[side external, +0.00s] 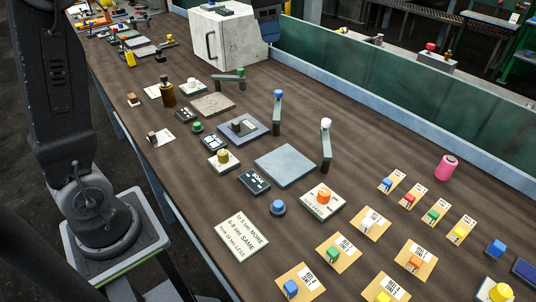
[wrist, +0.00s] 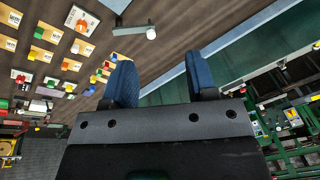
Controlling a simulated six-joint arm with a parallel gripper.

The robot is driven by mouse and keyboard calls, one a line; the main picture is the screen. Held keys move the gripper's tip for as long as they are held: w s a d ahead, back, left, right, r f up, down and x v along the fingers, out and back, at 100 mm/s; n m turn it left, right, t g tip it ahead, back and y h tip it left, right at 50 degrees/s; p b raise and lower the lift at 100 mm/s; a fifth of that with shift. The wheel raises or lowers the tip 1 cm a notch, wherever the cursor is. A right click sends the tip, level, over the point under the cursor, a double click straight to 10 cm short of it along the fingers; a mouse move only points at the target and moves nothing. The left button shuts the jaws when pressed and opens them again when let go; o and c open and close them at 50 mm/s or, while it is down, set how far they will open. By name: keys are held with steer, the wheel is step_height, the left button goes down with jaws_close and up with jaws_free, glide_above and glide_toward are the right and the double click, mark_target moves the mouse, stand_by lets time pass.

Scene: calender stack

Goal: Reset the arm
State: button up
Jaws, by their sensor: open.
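My gripper (wrist: 158,62) shows in the wrist view as two blue fingers on a dark mount. The fingers stand wide apart with nothing between them. No object touches them in this view. In the side external view my arm rises at the left from its base and leaves the frame at the top. A dark blue part (side external: 267,22) shows beside the white box at the top; I cannot tell whether it belongs to my gripper.
The brown table (side external: 215,190) holds several cards with coloured blocks, a grey plate (side external: 286,164), a pink cylinder (side external: 447,168), a brown bottle (side external: 168,95) and a white box (side external: 228,42). A green wall (side external: 400,115) runs along its far edge.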

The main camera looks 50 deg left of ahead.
steer(key=s+d+f+n+t, duration=0.1)
steer(key=s+d+f+n, duration=0.1)
steer(key=s, duration=0.6)
steer(key=s+d+f+n+t, duration=0.1)
steer(key=s+d+f+n, duration=0.1)
steer(key=s, duration=0.6)
steer(key=s+d+f+n+t, duration=0.1)
steer(key=s+d+f+n, duration=0.1)
steer(key=s+f, duration=0.3)
steer(key=s+d, duration=0.1)
steer(key=s, duration=0.2)
steer(key=shift+d+f, duration=0.35)
steer(key=shift+f, duration=0.05)
